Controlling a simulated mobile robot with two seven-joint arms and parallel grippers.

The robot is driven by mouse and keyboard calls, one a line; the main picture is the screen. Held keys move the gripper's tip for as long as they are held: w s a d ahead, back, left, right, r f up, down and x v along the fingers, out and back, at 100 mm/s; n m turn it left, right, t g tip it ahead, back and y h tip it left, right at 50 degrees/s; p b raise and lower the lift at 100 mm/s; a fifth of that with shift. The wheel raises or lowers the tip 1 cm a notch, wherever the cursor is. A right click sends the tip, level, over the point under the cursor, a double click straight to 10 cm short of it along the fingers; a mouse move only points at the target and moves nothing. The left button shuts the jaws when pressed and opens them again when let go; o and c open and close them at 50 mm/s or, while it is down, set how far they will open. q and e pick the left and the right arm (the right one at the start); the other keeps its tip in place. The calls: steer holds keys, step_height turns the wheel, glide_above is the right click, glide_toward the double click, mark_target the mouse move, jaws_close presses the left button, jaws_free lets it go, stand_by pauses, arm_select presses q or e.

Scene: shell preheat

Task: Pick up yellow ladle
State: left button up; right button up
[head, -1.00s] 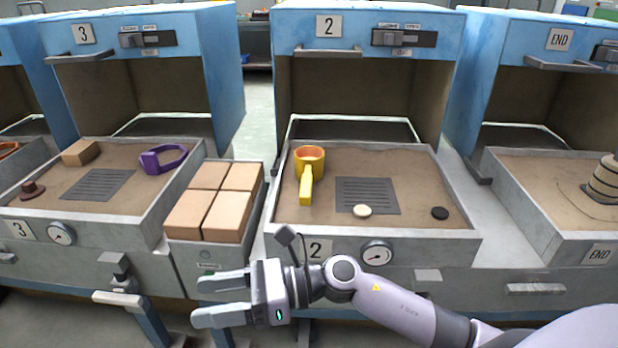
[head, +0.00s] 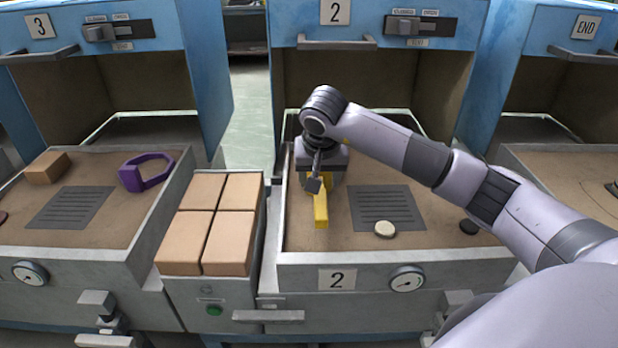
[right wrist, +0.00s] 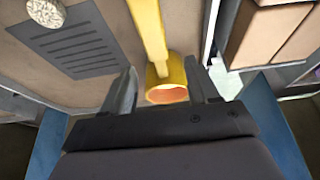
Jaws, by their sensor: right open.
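The yellow ladle lies on the sand bed of station 2. In the head view only its yellow handle (head: 320,210) shows; its cup is hidden behind my right gripper (head: 320,172). In the right wrist view the ladle's cup (right wrist: 166,82), with an orange inside, sits between the two fingertips of my right gripper (right wrist: 165,85). The fingers are open, one on each side of the cup, and I see no clear contact. The handle runs away from the gripper toward the top of that view. My left gripper is not in view.
A pale disc (head: 385,229), a dark disc (head: 468,227) and a dark grate (head: 388,208) are right of the ladle. Tan blocks (head: 210,225) stand on the stand to the left. A purple ring-shaped piece (head: 147,172) lies in station 3. The tray's grey walls (head: 400,258) surround the sand.

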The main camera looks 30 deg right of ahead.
mark_target(320, 193)
steer(key=x, duration=0.7)
steer(key=shift+s+a+f, duration=0.1)
steer(key=shift+s, duration=0.35)
steer(key=c, duration=1)
jaws_close()
